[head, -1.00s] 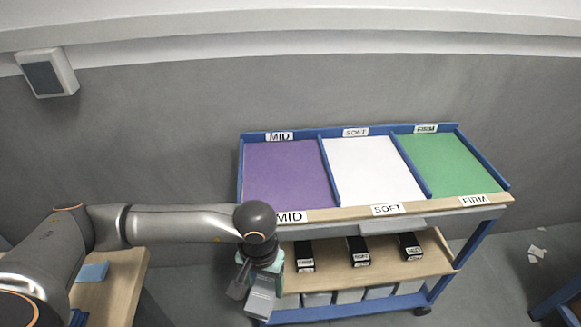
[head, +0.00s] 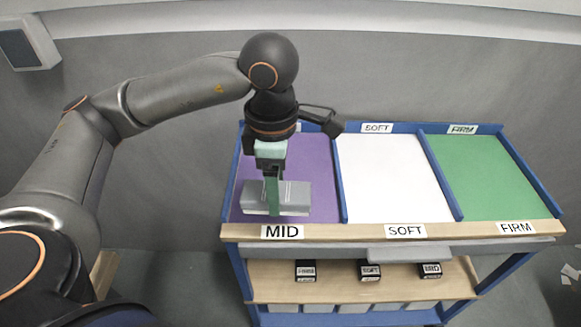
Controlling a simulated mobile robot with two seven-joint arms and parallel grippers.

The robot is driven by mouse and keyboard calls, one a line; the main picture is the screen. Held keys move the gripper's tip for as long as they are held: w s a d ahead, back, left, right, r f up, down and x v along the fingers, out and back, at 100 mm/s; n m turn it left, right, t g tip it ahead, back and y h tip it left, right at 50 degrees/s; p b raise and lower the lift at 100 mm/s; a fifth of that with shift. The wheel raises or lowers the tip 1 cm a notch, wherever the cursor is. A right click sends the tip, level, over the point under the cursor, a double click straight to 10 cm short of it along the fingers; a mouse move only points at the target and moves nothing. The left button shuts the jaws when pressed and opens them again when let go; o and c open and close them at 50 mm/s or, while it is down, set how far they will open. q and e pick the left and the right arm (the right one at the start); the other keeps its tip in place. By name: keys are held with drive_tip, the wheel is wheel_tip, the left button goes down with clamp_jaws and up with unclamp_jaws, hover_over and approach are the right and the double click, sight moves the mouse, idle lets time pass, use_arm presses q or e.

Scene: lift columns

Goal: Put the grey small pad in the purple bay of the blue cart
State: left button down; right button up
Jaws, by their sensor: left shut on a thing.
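The blue cart (head: 392,128) stands ahead, its top split into three bays. The purple bay (head: 318,165), labelled MID, is the left one. My left gripper (head: 272,200) points down over the front left part of the purple bay, shut on the grey small pad (head: 297,197). The pad lies level within the bay's outline; I cannot tell whether it touches the purple floor. My right gripper is not in view.
The white bay (head: 390,178), labelled SOFT, and the green bay (head: 480,177), labelled FIRM, are empty. Blue dividers separate the bays. A lower wooden shelf (head: 330,285) holds several black boxes. A wall speaker (head: 28,42) hangs at the upper left.

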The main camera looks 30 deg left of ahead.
use_arm(q)
drive_tip(key=shift+w+a+r+n, duration=0.15)
drive_tip(key=shift+w+n, duration=0.05)
drive_tip(key=shift+n, duration=0.1)
drive_tip(key=w+a+f, duration=0.2)
drive_tip(key=w+f, duration=0.1)
drive_tip(key=w+a+f+p, duration=0.1)
drive_tip(key=w+a+f, duration=0.1)
drive_tip(key=w+f, duration=0.1)
drive_tip(key=w+a+f, duration=0.2)
drive_tip(key=w, duration=0.3)
drive_tip(key=shift+w+a+f+p, duration=0.1)
drive_tip(key=shift+f+p, duration=0.3)
drive_tip(key=shift+w+f, duration=0.15)
drive_tip(key=shift+f, duration=0.05)
drive_tip(key=f, duration=0.3)
drive_tip(key=shift+w+a+p, duration=0.2)
drive_tip(key=shift+p, duration=0.2)
drive_tip(key=shift+f, duration=0.3)
